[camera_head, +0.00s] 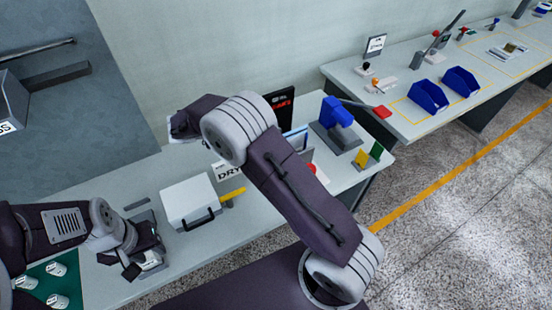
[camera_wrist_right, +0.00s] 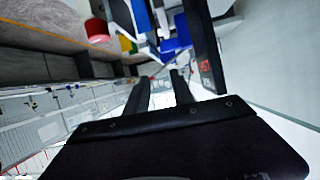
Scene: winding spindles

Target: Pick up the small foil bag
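A small pale silvery item (camera_head: 151,261), which may be the small foil bag, lies at my left gripper on the bench. My left gripper (camera_head: 143,258) points down at it, with dark finger parts on either side. I cannot tell whether they press on it. The gripper hides part of the item. My right gripper (camera_head: 178,128) is raised over the back of the bench, by the wall. In the right wrist view its two dark fingers (camera_wrist_right: 161,90) stand apart with nothing clearly between them.
A white box with a dark handle (camera_head: 190,205) stands right of the left gripper, beside a yellow-handled tool (camera_head: 233,194). White cups (camera_head: 57,269) stand on a green mat at left. A blue device (camera_head: 337,112) stands at the bench's right end.

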